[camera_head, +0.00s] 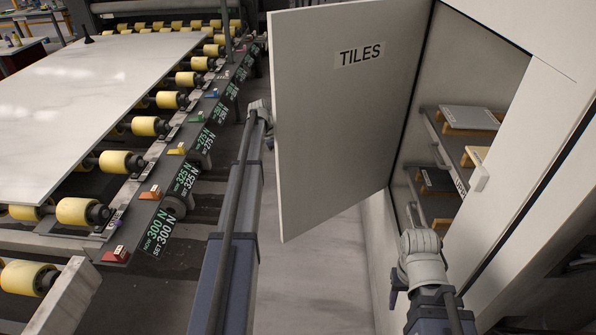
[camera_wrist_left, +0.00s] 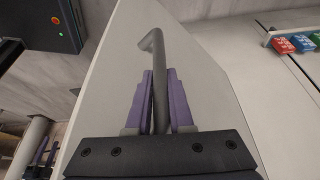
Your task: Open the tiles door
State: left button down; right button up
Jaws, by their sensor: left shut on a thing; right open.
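The tiles door (camera_head: 335,125) is a pale panel with a "TILES" label. It stands swung well out from the cabinet (camera_head: 515,200), with shelves visible inside. In the left wrist view, my left gripper (camera_wrist_left: 160,90) has its purple fingers shut around the grey bar handle (camera_wrist_left: 153,45) on the door panel (camera_wrist_left: 205,85). In the head view my left arm reaches up to the door's left edge, and the door hides that gripper and the handle. My right gripper (camera_head: 396,287) is open, low in front of the cabinet, partly hidden by its own wrist.
Cabinet shelves (camera_head: 460,150) hold several tile samples. A neighbouring white panel with a pale handle (camera_head: 479,178) is on the right. A roller conveyor (camera_head: 150,127) carrying a large pale slab (camera_head: 85,90) runs along the left. Clear floor (camera_head: 320,270) lies below the door.

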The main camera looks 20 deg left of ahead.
pick_arm(q)
jog(key=shift+w+a, duration=0.2)
jog(key=shift+a, duration=0.35)
jog(key=shift+w+a, duration=0.15)
jog(key=shift+a, duration=0.4)
jog(key=c, duration=1.2)
grip_release()
jog(key=shift+c, duration=0.2)
jog(key=o, duration=0.3)
jog(key=shift+s, duration=0.1)
jog(key=shift+o, duration=0.7)
jog(key=shift+w+d, duration=0.1)
jog(key=shift+w, duration=0.1)
